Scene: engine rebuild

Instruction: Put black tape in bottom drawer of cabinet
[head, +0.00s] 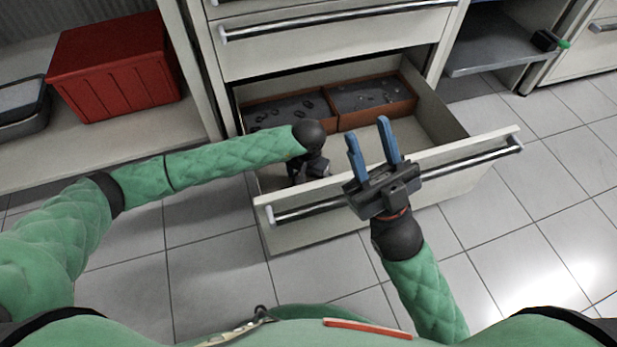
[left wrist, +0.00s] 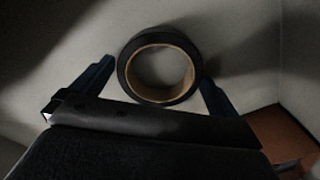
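A roll of black tape (left wrist: 126,80) with a tan inner core lies in the left wrist view, its round opening facing the camera. The two fingers of my left gripper (left wrist: 158,75) stand on either side of it. A narrow gap shows at the left finger, and the right finger overlaps or nearly touches the roll. In the head view my left gripper (head: 309,172) reaches down into the open bottom drawer (head: 450,180), and the tape is hidden there. My right gripper (head: 372,143) is open and empty above the drawer front.
Brown-edged trays with small dark parts (head: 372,97) fill the drawer's back; its right side is bare. The drawer above (head: 330,40) is shut. A red box (head: 115,68) stands on the left shelf. A grey shelf (head: 500,52) is at right, and the tiled floor is clear.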

